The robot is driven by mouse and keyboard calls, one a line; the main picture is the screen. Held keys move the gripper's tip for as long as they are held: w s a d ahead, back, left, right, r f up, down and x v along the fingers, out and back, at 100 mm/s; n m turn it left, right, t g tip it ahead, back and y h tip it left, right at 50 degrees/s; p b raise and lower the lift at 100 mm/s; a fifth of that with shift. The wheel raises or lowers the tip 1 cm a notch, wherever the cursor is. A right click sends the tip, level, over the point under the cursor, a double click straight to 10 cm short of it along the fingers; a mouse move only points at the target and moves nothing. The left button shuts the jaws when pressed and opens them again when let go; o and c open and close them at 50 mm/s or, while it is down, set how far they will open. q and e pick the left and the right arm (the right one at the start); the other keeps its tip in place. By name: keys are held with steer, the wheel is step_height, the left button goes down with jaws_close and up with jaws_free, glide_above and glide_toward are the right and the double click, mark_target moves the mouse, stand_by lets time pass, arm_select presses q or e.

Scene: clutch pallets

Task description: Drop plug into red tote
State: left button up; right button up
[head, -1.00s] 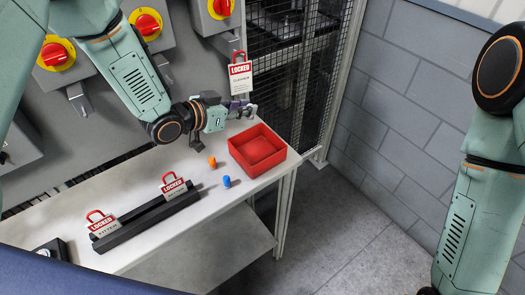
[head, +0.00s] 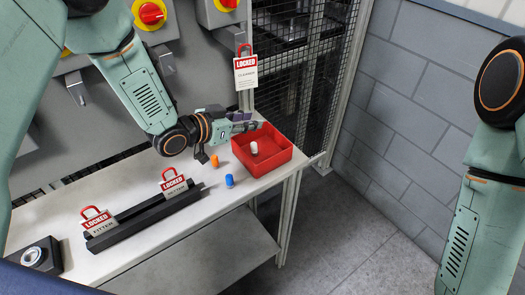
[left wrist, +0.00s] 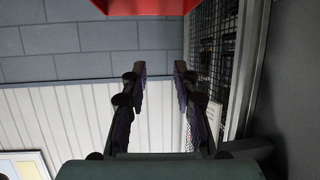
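The red tote (head: 272,172) stands open at the right end of the white bench. A small white plug (head: 254,148) shows within the tote's opening, clear of the fingers; I cannot tell whether it rests on the floor. My left gripper (head: 256,125) is at the tote's back left edge, just behind the plug. In the left wrist view its two fingers (left wrist: 159,85) stand apart with nothing between them. A red part at the top of that view looks like the tote (left wrist: 150,6). My right arm is at the right, its gripper out of view.
An orange plug (head: 214,161) and a blue plug (head: 230,181) stand on the bench (head: 150,215) left of the tote. A black rack (head: 145,222) holds two red locked tags. Another tag (head: 246,72) hangs by the mesh fence (head: 330,60).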

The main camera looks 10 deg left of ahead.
arm_select(q)
steer(key=shift+o, duration=1.1)
steer(key=shift+w+d+f, duration=0.1)
steer(key=shift+w, duration=0.1)
step_height(320, 180, up, 10)
